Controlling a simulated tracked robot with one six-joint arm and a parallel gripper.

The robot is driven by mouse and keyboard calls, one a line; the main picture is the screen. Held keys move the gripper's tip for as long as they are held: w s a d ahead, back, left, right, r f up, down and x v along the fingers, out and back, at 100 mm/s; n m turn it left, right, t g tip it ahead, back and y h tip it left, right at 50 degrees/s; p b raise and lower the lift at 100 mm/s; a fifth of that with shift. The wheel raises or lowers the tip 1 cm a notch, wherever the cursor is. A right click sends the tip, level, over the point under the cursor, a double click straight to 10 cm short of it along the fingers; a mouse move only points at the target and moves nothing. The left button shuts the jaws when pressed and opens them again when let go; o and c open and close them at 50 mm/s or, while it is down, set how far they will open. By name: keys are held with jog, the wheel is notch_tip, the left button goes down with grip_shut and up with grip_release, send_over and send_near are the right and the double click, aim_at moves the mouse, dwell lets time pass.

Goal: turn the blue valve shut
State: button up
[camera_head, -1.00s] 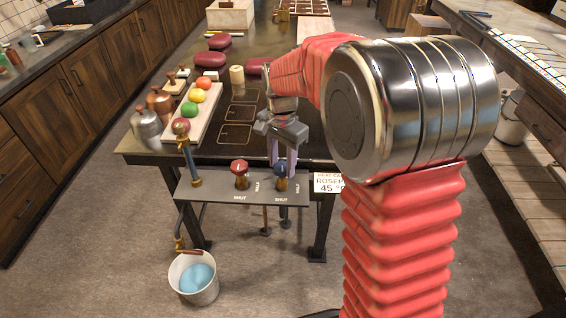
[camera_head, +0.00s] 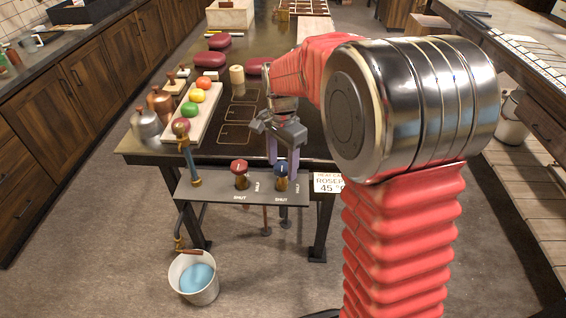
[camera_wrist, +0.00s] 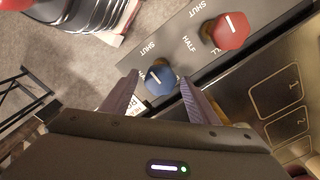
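The blue valve (camera_head: 281,169) is a knob with a white mark, standing on the right part of a grey panel at the table's front edge. In the wrist view the blue valve (camera_wrist: 160,79) lies between my two finger tips. A SHUT label and a HALF label are printed beside it. I cannot tell which label the white mark points at. My gripper (camera_head: 283,160) points down over the valve, fingers on either side. In the wrist view my gripper (camera_wrist: 160,77) is open, with a small gap showing between each finger and the knob.
A red valve (camera_head: 239,167) stands left of the blue one on the same panel (camera_head: 215,190), and shows in the wrist view (camera_wrist: 230,30). A white bucket (camera_head: 205,292) with blue liquid stands below.

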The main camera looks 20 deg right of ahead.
aim_at(282, 166)
jog(key=shift+r, duration=0.1)
notch_tip(282, 166, up, 14)
jog(key=shift+f, duration=0.25)
dwell(0.5)
jog(key=shift+w, duration=0.1)
jog(key=shift+s+f+n+t, duration=0.45)
jog(key=shift+s+n+t, duration=0.5)
jog(key=shift+s+n, duration=2.2)
jog(key=shift+s+f+n+t, duration=0.5)
jog(key=shift+s+n+t, duration=0.5)
jog(key=shift+s, duration=4)
jog(key=shift+s+f+n+t, duration=0.45)
jog(key=shift+s+n+t, duration=0.4)
jog(key=shift+s+n, duration=2.35)
jog(key=shift+s+m, duration=0.9)
jog(key=shift+m, duration=0.05)
